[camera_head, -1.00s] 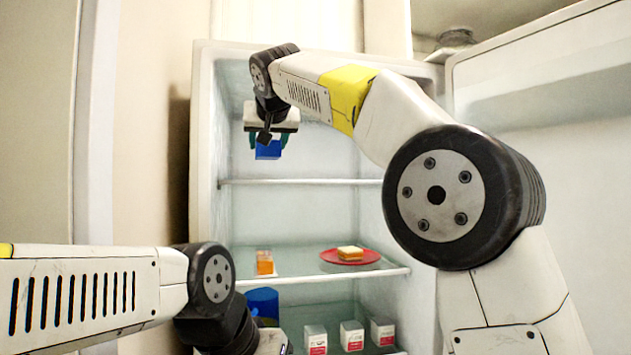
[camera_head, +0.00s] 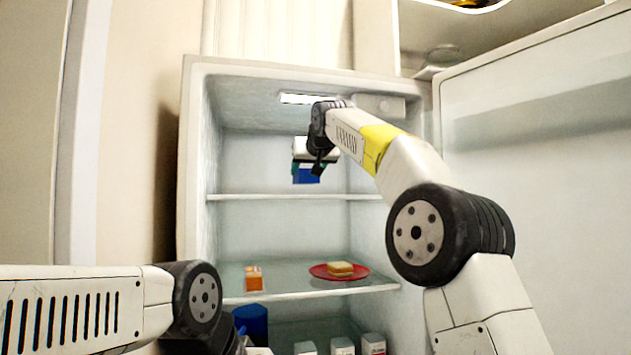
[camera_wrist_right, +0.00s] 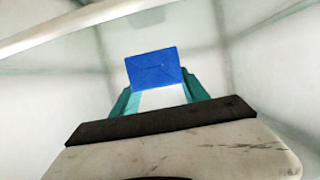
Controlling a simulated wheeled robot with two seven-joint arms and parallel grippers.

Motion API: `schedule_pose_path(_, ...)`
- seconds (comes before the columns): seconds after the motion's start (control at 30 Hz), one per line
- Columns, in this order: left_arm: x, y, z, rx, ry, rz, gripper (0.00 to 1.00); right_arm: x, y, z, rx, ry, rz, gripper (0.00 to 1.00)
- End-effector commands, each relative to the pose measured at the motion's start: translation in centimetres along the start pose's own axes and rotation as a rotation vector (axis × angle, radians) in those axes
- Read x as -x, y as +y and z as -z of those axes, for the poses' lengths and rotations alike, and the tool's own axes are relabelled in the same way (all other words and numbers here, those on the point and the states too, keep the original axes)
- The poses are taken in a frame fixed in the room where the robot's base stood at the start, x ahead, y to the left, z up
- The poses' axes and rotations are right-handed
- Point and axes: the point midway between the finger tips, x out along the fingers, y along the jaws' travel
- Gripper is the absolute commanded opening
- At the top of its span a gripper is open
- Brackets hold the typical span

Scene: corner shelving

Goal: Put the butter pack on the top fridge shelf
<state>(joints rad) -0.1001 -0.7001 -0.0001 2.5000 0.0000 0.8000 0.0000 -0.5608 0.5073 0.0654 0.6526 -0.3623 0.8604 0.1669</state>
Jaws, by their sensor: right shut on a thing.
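The butter pack (camera_head: 306,176) is a small blue block in the head view, inside the upper part of the open fridge. My right gripper (camera_head: 308,168) is shut on it from above and holds it over the top shelf (camera_head: 240,197). In the right wrist view the blue pack (camera_wrist_right: 154,68) sits between the teal fingertips (camera_wrist_right: 160,95). The pack appears a little above the shelf; whether it touches is hard to tell. My left arm comes in at the lower left of the head view, and its fingers are out of the picture.
The middle shelf (camera_head: 300,294) holds an orange item (camera_head: 253,279) and a red plate (camera_head: 325,272) with a sandwich (camera_head: 341,269). Below are a blue container (camera_head: 252,322) and several small white cartons (camera_head: 343,346). The fridge door (camera_head: 540,150) stands open at right. The top shelf looks clear.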

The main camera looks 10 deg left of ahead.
Motion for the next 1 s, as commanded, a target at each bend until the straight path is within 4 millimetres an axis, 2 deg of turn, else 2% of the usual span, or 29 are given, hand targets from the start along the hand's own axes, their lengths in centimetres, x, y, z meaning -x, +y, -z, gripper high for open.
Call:
schedule_pose_path(0.3,0.0,0.0,0.0,0.0,0.0,0.0,0.36,-0.8,-0.1,-2.5,0.002,0.001,0.001,0.0)
schedule_pose_path(0.73,0.0,0.0,0.0,0.0,0.0,0.0,0.36,-0.9,-0.1,-2.9,0.001,0.003,0.001,0.0)
schedule_pose_path(0.77,0.0,0.0,0.0,0.0,0.0,0.0,0.36,-1.0,-0.1,-3.0,0.001,0.001,0.001,0.56)
schedule_pose_path(0.87,0.0,0.0,0.0,0.0,0.0,0.0,0.36,-1.0,-0.1,-3.0,0.001,0.001,0.001,0.74)
schedule_pose_path(1.0,0.0,0.0,0.0,0.0,0.0,0.0,0.36,-1.0,-0.1,-3.0,0.001,0.001,0.001,0.74)
